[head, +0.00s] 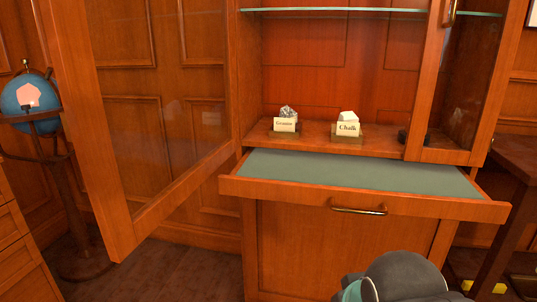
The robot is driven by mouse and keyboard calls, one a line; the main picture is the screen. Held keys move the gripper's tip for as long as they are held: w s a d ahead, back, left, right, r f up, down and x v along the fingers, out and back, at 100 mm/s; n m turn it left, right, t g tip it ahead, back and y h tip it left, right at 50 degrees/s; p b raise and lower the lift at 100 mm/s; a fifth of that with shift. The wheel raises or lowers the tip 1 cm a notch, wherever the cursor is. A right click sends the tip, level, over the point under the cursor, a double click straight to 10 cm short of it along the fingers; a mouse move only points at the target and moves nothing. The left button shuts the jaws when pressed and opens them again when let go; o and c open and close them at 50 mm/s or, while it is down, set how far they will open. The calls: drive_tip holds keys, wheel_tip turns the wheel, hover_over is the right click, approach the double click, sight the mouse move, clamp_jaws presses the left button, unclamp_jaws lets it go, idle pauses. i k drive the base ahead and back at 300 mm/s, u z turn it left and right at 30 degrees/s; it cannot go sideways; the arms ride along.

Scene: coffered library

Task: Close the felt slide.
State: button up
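The felt slide (350,172) is a wooden pull-out shelf lined with grey-green felt. It stands pulled out from the cabinet below the lower display shelf, and its felt is bare. A brass bar handle (359,210) is on the wooden front just below the felt. A dark rounded part of my arm shows at the bottom right, below and in front of the slide. My gripper's fingertips are not visible.
The left glass door (165,110) of the cabinet swings wide open toward me. The right glass door (465,80) appears closed. Granite (288,113) and chalk (348,117) specimens with labels sit on the lower shelf. A globe (30,95) stands at far left.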

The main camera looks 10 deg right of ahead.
sight(351, 183)
drive_tip(key=z, duration=2.75)
drive_tip(key=k, duration=1)
drive_tip(key=u, duration=1.95)
drive_tip(key=i, duration=0.5)
drive_tip(key=u, duration=0.05)
